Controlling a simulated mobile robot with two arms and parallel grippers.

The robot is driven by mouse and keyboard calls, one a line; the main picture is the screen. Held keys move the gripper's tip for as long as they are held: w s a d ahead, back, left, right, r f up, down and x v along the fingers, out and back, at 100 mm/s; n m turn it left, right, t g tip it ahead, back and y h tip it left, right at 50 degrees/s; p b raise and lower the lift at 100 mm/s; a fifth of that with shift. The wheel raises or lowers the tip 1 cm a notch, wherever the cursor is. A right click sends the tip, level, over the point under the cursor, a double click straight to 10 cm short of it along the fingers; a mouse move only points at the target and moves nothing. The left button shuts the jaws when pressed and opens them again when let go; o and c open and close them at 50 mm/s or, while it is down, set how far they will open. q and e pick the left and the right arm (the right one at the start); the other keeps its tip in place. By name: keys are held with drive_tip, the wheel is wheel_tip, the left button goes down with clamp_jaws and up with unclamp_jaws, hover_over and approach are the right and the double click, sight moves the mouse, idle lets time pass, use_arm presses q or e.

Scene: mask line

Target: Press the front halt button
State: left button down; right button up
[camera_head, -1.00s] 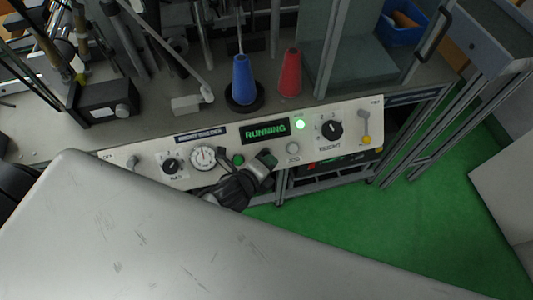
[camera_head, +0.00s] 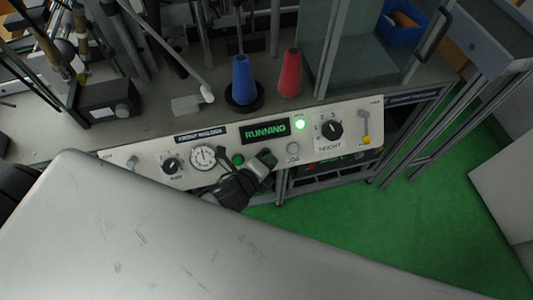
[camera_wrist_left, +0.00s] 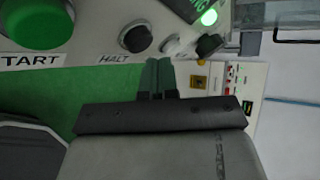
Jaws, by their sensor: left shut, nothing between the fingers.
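The dark halt button (camera_wrist_left: 135,37) stands on the light panel in the left wrist view, with the label HALT below and left of it. My left gripper (camera_wrist_left: 158,66) is shut and empty, its fingertips close below and right of the button; I cannot tell if they touch. In the head view my left gripper (camera_head: 262,166) is at the panel's front edge, right of the green start button (camera_head: 238,159). It blends with the dark halt button there. The display (camera_head: 265,130) reads RUNNING and the lamp (camera_head: 300,124) glows green. My right gripper is not in view.
Green floor is open in front at right.

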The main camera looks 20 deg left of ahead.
use_arm(q)
drive_tip(key=shift+w+a+f, duration=0.15)
drive_tip(key=shift+w+f, duration=0.05)
drive_tip(key=shift+w+a+f, duration=0.15)
drive_tip(key=shift+w+f, duration=0.1)
drive_tip(key=shift+f, duration=0.05)
idle(1.0)
drive_tip(key=shift+r, duration=0.1)
drive_tip(key=shift+s+d+r+p, duration=0.3)
drive_tip(key=shift+s+r+p, duration=0.15)
drive_tip(key=shift+s+p, duration=0.1)
drive_tip(key=s+d+r+p, duration=0.2)
drive_tip(key=s+r+p, duration=0.1)
drive_tip(key=shift+d+r, duration=0.1)
idle(0.4)
idle(0.8)
